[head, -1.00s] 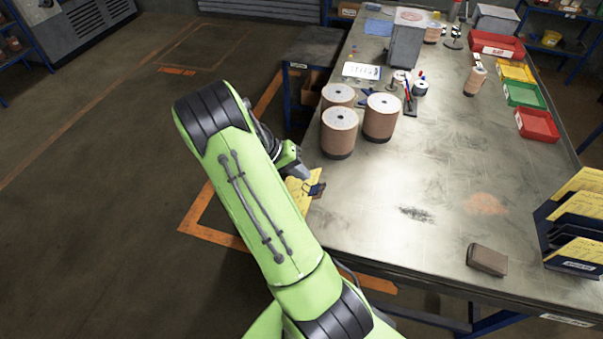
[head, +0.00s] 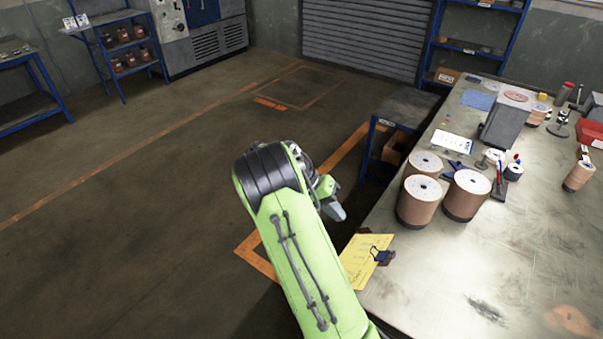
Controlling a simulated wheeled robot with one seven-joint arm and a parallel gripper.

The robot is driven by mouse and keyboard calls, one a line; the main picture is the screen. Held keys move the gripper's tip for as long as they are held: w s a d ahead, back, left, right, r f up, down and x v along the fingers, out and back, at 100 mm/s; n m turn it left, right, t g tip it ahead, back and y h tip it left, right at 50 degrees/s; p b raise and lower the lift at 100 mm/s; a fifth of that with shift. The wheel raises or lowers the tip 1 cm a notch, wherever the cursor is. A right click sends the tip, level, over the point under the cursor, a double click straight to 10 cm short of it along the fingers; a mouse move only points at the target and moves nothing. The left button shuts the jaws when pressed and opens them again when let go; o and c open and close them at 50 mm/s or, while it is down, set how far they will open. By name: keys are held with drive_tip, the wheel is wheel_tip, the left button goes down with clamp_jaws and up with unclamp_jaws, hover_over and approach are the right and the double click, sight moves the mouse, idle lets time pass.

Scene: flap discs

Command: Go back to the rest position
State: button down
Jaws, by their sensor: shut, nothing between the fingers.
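My green arm reaches up from the bottom centre of the head view. My gripper (head: 334,209) shows at its far end, small and partly hidden behind the arm. It looks shut and empty. In the picture it lies just left of the workbench (head: 440,295), over the floor beside the bench's left edge. A yellow sheet (head: 362,262) with a dark clip (head: 382,254) lies at that edge, below and right of the gripper and apart from it.
Several flap disc stacks (head: 418,205) stand on the bench. A low side table (head: 405,108) stands behind the gripper at the bench's left. The floor (head: 130,240) to the left is wide and clear. Blue shelving (head: 125,55) and a grey cabinet (head: 210,40) stand at the back.

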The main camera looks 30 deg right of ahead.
drive_tip(key=s+a+r+n+t+y+b, duration=0.1)
drive_tip(key=s+a+r+n+t+y, duration=0.2)
drive_tip(key=s+a+r, duration=0.35)
drive_tip(key=s+a+r+n+t+y+b, duration=0.1)
drive_tip(key=s+a+r+n+t, duration=0.2)
drive_tip(key=s+a+r+t, duration=0.35)
drive_tip(key=s+a+r+n+t+y, duration=0.1)
drive_tip(key=s+a+n+y, duration=0.1)
drive_tip(key=s+a, duration=0.4)
drive_tip(key=shift+s+a+r+n+b, duration=0.2)
drive_tip(key=shift+a+n+b, duration=0.15)
drive_tip(key=shift+a+n, duration=0.7)
drive_tip(key=shift+a, duration=0.15)
